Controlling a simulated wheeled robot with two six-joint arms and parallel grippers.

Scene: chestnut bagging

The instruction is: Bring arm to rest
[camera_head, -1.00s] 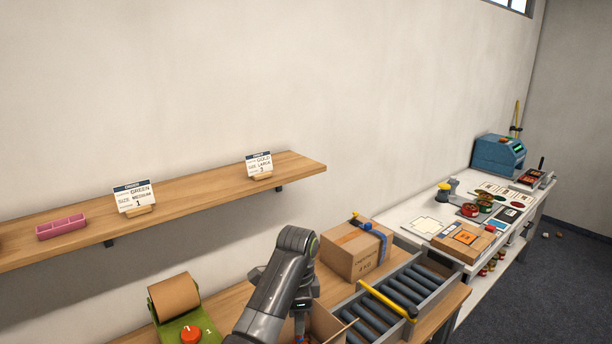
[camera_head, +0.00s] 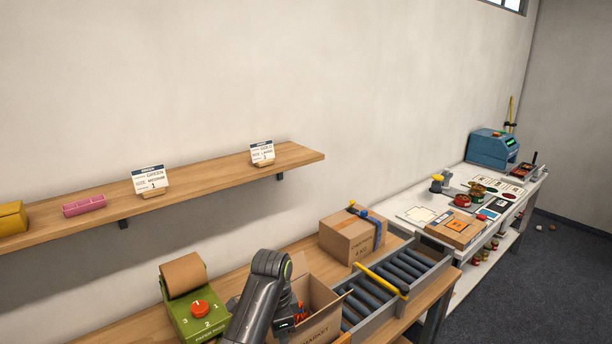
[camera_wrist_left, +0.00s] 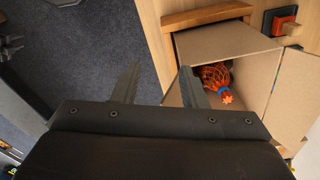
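My left arm (camera_head: 262,299), dark grey, rises from the bottom of the head view beside an open cardboard box (camera_head: 323,316). Its gripper's fingertips cannot be made out there. In the left wrist view, the left gripper (camera_wrist_left: 158,86) is open with nothing between its fingers. The open box (camera_wrist_left: 218,45) lies just right of the fingers there. A red net bag (camera_wrist_left: 214,76) with a blue tie and an orange tag is inside the box. My right gripper is not in view.
A green dispenser (camera_head: 196,318) with a brown roll stands left of the arm. A closed carton (camera_head: 346,243) and a roller conveyor (camera_head: 408,268) are to the right. A wooden shelf (camera_head: 220,178) runs along the wall above. Dark floor (camera_wrist_left: 78,60) shows left of the fingers.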

